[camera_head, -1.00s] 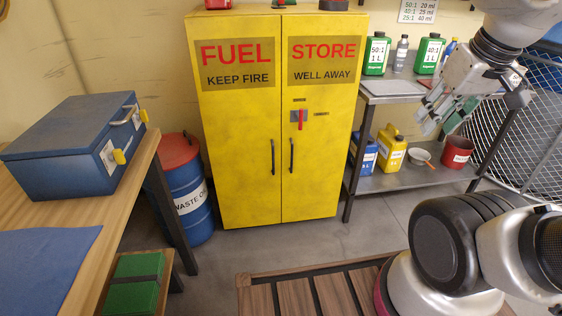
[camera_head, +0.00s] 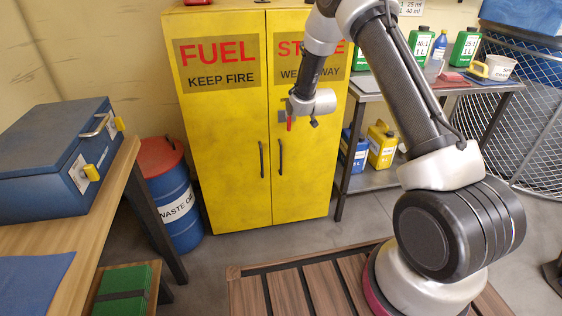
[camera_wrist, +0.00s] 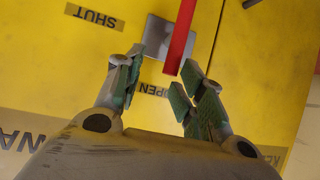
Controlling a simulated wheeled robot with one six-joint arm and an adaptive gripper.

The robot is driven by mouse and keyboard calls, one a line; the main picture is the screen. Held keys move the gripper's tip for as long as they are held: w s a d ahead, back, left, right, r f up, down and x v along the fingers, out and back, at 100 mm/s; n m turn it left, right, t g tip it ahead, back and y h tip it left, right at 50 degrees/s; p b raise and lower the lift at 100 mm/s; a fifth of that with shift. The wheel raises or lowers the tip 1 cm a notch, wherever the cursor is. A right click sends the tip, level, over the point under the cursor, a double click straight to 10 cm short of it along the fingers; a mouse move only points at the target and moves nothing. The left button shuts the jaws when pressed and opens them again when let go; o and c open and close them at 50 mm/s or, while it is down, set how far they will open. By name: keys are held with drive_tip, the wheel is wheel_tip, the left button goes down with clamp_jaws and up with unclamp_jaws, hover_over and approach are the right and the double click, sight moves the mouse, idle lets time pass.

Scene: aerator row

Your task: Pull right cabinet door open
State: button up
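The yellow fuel cabinet's right door (camera_head: 303,185) is closed, flush with the left door (camera_head: 232,170). The right door's dark vertical handle (camera_head: 280,157) is below the latch. The latch's red lever (camera_head: 290,124) hangs down, and its grey plate shows in the wrist view (camera_wrist: 156,38). The lever lies near the "OPEN" label (camera_wrist: 153,90); the "SHUT" label (camera_wrist: 94,17) is off to one side. My gripper (camera_wrist: 165,66) is open and close to the latch, its fingertips on either side of the lever's upper end. Contact cannot be told.
A metal shelf (camera_head: 370,181) with bottles and cans stands right of the cabinet. A blue waste-oil drum (camera_head: 170,205) and a wooden bench (camera_head: 105,200) with a blue toolbox (camera_head: 40,180) are at left. The floor before the doors is clear up to a wooden pallet (camera_head: 285,290).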

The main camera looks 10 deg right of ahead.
drive_tip(key=f, duration=0.5)
drive_tip(key=w+a+f+t, duration=0.1)
drive_tip(key=f, duration=0.4)
drive_tip(key=a+f+t, duration=0.1)
drive_tip(key=f, duration=0.5)
drive_tip(key=shift+w+a+f+y, duration=0.1)
drive_tip(key=shift+w+a+y, duration=0.1)
drive_tip(key=shift+y, duration=0.1)
drive_tip(key=t+y, duration=0.1)
drive_tip(key=t, duration=0.3)
hover_over(281, 173)
drive_tip(key=shift+n, duration=0.3)
drive_tip(key=f, duration=1.1)
drive_tip(key=shift+w+d, duration=0.1)
drive_tip(key=shift+w, duration=0.25)
clamp_jaws()
